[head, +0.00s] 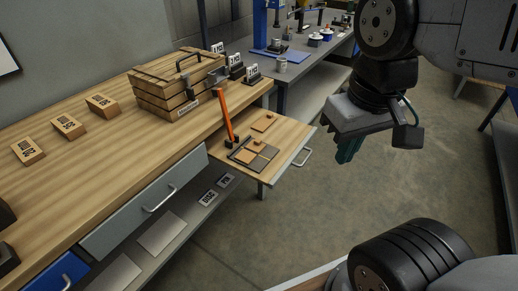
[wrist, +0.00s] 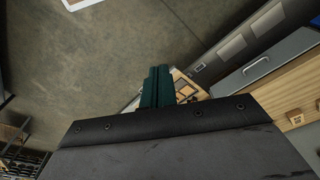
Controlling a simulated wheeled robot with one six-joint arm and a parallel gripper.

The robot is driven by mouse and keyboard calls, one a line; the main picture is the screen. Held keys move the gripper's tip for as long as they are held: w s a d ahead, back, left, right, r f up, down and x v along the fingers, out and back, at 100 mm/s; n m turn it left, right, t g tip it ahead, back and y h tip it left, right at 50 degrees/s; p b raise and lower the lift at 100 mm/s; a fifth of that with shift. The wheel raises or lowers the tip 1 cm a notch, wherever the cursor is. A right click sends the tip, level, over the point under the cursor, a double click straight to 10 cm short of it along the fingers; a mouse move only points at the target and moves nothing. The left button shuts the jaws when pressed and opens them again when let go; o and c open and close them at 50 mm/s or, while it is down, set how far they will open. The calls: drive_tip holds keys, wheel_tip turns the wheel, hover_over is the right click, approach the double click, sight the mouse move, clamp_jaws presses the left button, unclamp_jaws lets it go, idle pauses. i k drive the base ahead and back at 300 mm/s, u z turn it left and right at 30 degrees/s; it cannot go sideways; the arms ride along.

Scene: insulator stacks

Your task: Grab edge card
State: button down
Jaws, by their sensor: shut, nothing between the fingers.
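My gripper (head: 346,154) hangs in the air over the floor, right of the pull-out board (head: 290,150), with its dark green fingers pointing down. The fingers are shut and empty, side by side in the wrist view (wrist: 159,70). On the board lies a dark frame (head: 236,155) with wooden and grey square pieces. A separate wooden square (head: 264,123) with a small knob lies behind it. Small labelled cards stand beside the wooden crate, one of them here (head: 253,73). The labels are too small to read, so I cannot tell which thing is the edge card.
An orange upright handle (head: 224,115) rises beside the frame. The wooden crate (head: 178,87) and several labelled wooden blocks (head: 102,104) sit on the workbench. A grey drawer (head: 145,205) is below. A second bench (head: 310,60) with tools stands behind. The floor between is clear.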

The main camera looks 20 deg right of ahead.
sight(250, 152)
drive_tip(key=z, duration=1.5)
drive_tip(key=i, duration=1.05)
drive_tip(key=u, duration=1.55)
